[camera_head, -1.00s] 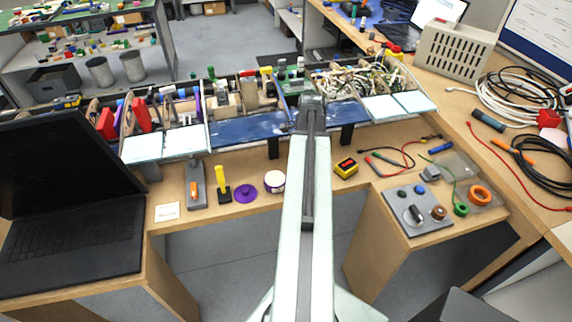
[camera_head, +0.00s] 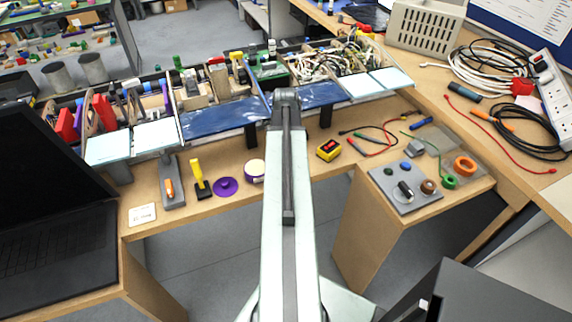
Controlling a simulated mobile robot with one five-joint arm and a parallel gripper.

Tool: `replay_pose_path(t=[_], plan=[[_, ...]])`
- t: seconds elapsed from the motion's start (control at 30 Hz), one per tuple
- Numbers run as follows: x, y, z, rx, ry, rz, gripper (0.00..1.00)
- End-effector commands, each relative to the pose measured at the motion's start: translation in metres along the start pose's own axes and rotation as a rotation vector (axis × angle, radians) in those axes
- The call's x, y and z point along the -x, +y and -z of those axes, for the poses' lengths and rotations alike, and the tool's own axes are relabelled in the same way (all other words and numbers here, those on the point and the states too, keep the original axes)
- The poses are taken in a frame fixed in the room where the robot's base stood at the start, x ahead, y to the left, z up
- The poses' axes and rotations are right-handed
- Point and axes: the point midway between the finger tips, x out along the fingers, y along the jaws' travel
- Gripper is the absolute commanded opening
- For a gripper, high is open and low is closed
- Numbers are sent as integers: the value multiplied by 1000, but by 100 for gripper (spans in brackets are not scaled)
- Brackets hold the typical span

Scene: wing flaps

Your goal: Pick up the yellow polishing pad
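A round pad (camera_head: 255,167) with a pale yellowish top and a purple lower edge lies on the wooden bench, just left of my arm. It is the likeliest yellow polishing pad, though its colour is hard to judge at this size. My arm stretches forward across the bench, and its dark end joint shows over the blue panel, beyond the pad. My gripper's fingers are not visible. Nothing is seen touching the pad.
A purple disc (camera_head: 225,187), a yellow-handled tool (camera_head: 199,180) and a grey tool with an orange part (camera_head: 170,186) stand left of the pad. The wing section (camera_head: 220,121) with raised flaps runs behind; a black laptop (camera_head: 48,210) is left.

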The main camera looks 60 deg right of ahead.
Motion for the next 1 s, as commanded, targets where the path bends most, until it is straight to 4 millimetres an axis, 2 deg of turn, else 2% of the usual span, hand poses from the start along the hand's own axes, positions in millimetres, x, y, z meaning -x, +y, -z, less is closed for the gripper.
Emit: replay_pose_path(t=[0.03, 0.27, 0.3, 0.53, 0.83, 1.0], plan=[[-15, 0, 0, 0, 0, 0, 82], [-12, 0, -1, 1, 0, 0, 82], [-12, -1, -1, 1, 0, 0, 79], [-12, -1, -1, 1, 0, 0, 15], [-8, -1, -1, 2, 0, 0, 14], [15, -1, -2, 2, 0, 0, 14]])
